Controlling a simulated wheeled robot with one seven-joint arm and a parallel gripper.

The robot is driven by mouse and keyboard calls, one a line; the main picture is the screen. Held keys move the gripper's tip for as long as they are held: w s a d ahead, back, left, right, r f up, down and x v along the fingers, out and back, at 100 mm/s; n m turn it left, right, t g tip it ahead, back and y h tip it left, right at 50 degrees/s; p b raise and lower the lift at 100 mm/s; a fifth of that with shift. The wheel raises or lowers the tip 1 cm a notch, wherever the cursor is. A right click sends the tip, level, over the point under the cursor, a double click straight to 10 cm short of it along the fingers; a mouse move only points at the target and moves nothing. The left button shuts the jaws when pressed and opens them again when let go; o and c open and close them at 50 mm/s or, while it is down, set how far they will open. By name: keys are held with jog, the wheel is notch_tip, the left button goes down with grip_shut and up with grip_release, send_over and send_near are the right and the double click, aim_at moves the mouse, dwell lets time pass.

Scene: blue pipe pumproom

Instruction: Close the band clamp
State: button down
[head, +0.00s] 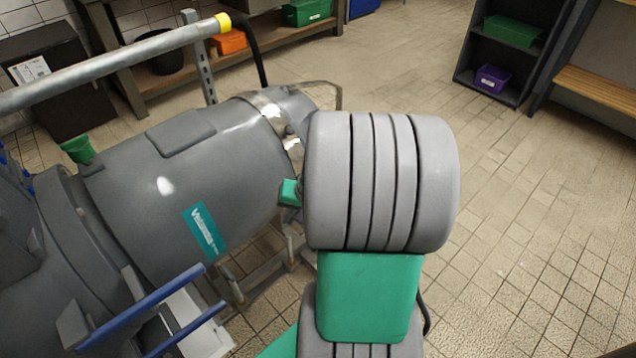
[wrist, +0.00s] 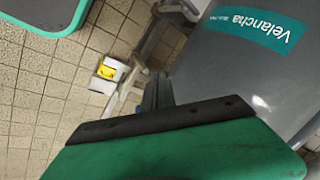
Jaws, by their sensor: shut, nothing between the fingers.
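A shiny metal band (head: 271,108), which looks like the band clamp, curves around the right end of the large grey cylinder (head: 225,150). A thin metal loop (head: 325,83) stands out beyond that end; I cannot tell if it belongs to the clamp. My arm hides the band's lower part. In the wrist view my gripper (wrist: 157,90) shows as narrow dark fingers, shut and empty, beyond a green housing with a dark edge. They are near the cylinder's side, by its teal "Velancha" label (wrist: 255,30). I cannot make out the band in the wrist view.
A grey rail (head: 120,65) with a yellow end crosses above the cylinder. Blue bars (head: 150,305) stick out at lower left. A metal stand (head: 250,285) is below. A white and yellow object (wrist: 108,74) lies low down. The tiled floor at right is clear.

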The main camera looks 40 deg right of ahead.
jog(key=s+d+f+m+t+h+p, duration=0.1)
jog(key=s+d+m+t+h+p, duration=0.3)
jog(key=d+m, duration=0.85)
jog(key=w+d+f+n+y+b, duration=0.2)
jog(key=w+f+b, duration=0.4)
jog(key=w, duration=0.3)
jog(key=shift+w+d+f+n+t+b, duration=0.35)
jog(key=shift+w+d+f+n+t, duration=0.05)
jog(key=shift+d+f+n, duration=0.25)
